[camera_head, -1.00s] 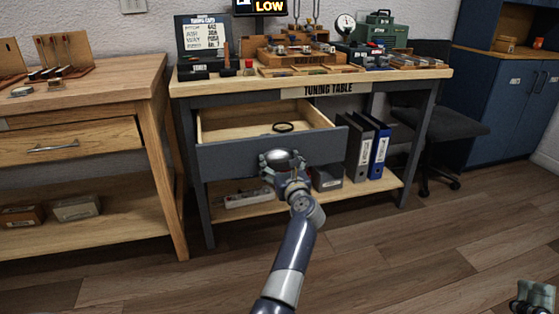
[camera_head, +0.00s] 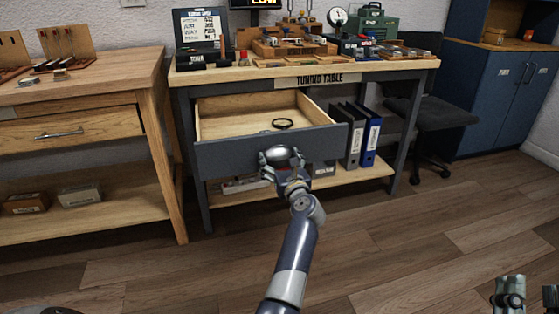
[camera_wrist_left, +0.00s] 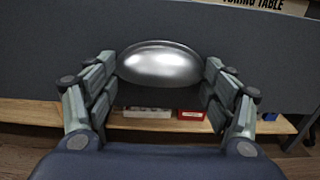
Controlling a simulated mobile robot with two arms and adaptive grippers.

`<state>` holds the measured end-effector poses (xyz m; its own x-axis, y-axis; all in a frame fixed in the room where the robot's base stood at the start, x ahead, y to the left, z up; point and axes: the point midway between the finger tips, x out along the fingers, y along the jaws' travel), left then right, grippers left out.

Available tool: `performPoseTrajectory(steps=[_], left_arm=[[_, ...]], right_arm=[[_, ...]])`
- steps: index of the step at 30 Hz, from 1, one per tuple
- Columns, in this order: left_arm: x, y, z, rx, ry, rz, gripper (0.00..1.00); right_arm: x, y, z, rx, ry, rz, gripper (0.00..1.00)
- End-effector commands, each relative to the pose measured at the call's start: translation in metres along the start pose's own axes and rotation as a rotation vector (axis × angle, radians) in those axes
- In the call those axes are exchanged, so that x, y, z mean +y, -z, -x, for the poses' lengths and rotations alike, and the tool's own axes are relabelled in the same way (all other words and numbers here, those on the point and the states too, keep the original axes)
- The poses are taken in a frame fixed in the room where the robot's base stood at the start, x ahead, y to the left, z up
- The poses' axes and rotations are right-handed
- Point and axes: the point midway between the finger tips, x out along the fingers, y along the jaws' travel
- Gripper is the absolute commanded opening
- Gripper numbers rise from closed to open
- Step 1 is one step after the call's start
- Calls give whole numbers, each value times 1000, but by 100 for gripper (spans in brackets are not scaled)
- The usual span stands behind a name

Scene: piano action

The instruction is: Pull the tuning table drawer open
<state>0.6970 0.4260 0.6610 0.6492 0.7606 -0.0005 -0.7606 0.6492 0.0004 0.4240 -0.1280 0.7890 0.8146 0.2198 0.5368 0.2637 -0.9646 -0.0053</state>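The tuning table (camera_head: 408,73) has a wooden top and grey frame. Its drawer (camera_head: 215,125) stands well open, showing a pale wooden inside with a black ring (camera_head: 283,124) in it. The grey drawer front (camera_head: 225,155) carries a rounded silver handle (camera_head: 283,153), also seen in the left wrist view (camera_wrist_left: 160,65). My left gripper (camera_head: 285,165) is at this handle, with its fingers on either side, against its ends. My right gripper (camera_head: 532,294) shows at the bottom right corner, partly cut off, empty, with its fingers apart.
A wooden workbench (camera_head: 110,80) with a closed drawer stands close on the left. Below the tuning table are binders (camera_head: 372,138) on a shelf (camera_head: 355,178). An office chair (camera_head: 440,117) and blue cabinet (camera_head: 500,95) stand to the right. The floor in front is clear.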

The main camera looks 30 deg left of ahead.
Motion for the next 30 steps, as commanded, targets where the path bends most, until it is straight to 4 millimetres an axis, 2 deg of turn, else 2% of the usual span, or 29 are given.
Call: performPoseTrajectory(steps=[14, 19, 27, 30], left_arm=[[0, -3, 0, -1, 0, 2, 87], [-1, -23, 0, -2, 0, 7, 87], [0, -75, 0, -3, 0, 6, 87], [0, -88, 0, -2, 0, 4, 87]], right_arm=[[0, 2, 0, 5, 0, 1, 40], [0, 1, 0, 3, 0, 1, 40], [0, 1, 0, 2, 0, 0, 40], [0, 1, 0, 2, 0, 0, 40]])
